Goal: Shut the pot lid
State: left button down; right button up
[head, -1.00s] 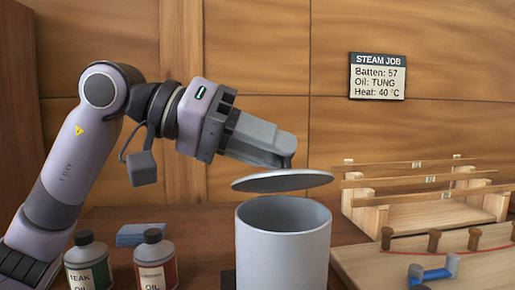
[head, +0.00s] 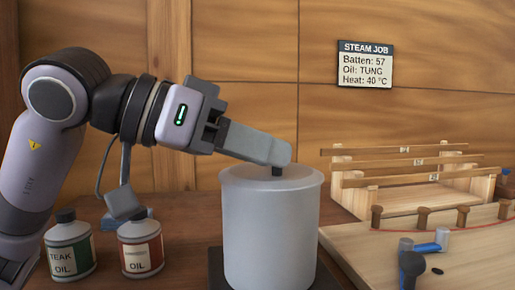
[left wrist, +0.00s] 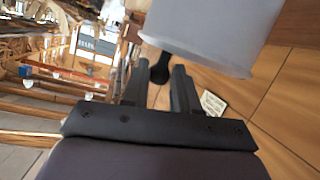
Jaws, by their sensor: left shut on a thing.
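The grey pot (head: 270,240) stands upright on a dark base on the bench. Its round grey lid (head: 242,178) lies across the pot's mouth and looks level, with no gap visible from here. My left gripper (head: 279,163) reaches in from the left and is shut on the lid's small dark knob (head: 278,171). In the left wrist view the dark knob (left wrist: 160,74) shows between the two fingers, with the pale pot beyond. The fingers hide part of the lid. My right gripper is not in view.
Two oil bottles, one green-labelled (head: 69,245) and one red-labelled (head: 141,248), stand left of the pot. A wooden rack (head: 405,195) and a board with pegs (head: 375,252) lie to the right, with a blue clamp-like piece (head: 430,246). A sign (head: 366,65) hangs behind.

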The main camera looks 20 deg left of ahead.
pick_arm(q)
jog(key=shift+f, duration=0.1)
jog(key=c, duration=0.9)
grip_release()
jog(key=shift+o, duration=0.2)
jog(key=v, duration=0.7)
jog(key=shift+p, duration=0.3)
